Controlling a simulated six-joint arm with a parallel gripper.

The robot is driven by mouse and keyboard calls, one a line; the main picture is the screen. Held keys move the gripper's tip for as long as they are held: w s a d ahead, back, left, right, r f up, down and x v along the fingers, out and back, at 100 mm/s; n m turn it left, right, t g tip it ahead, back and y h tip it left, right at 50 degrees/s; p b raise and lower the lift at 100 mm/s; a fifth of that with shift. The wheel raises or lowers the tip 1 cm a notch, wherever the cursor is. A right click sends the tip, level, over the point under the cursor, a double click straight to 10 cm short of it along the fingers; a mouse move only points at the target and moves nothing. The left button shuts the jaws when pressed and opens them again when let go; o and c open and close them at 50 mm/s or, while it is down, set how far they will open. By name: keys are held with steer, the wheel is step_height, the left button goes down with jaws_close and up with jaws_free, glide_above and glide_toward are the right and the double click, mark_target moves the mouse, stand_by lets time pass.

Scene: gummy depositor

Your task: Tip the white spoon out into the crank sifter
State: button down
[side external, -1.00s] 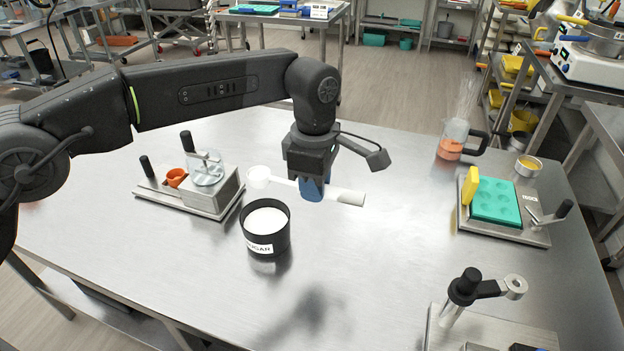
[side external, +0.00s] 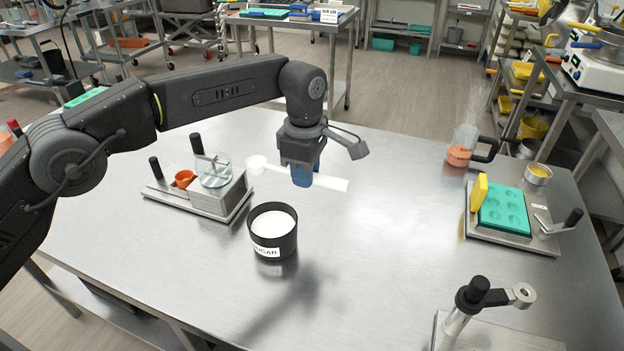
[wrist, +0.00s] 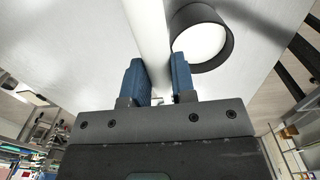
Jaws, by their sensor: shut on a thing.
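My gripper (side external: 302,176) is shut on the handle of the white spoon (side external: 328,182) and holds it above the table. The spoon's bowl (side external: 257,164) points left, toward the crank sifter; its contents are too small to make out. In the wrist view the white handle (wrist: 148,35) runs between the blue fingers (wrist: 158,80). The crank sifter is probably the steel device with a clear round bowl and black-handled crank (side external: 215,172) at left, on a base plate with an orange cup (side external: 184,178). The spoon bowl is to the right of it, apart from it.
A black tub labelled sugar (side external: 274,232), full of white powder, stands in front of the sifter; it also shows in the wrist view (wrist: 202,38). A teal mould (side external: 503,208), a jug of orange liquid (side external: 461,153) and a crank device (side external: 470,300) stand at right.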

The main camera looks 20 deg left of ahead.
steer(key=a+h, duration=0.1)
steer(key=w+a+r+h, duration=0.1)
steer(key=a, duration=0.1)
steer(key=a+r, duration=0.1)
steer(key=shift+w+a+r+h, duration=0.15)
steer(key=shift+w+h, duration=0.05)
steer(key=shift+h, duration=0.2)
stand_by(0.4)
stand_by(0.5)
steer(key=shift+a+r+h, duration=0.85)
steer(key=shift+a+h, duration=0.05)
steer(key=shift+a, duration=0.1)
steer(key=shift+a+r+h, duration=0.4)
steer(key=shift+a+h, duration=0.05)
steer(key=shift+a, duration=0.2)
steer(key=shift+a+r+h, duration=0.4)
steer(key=shift+a+h, duration=0.05)
steer(key=shift+a, duration=0.15)
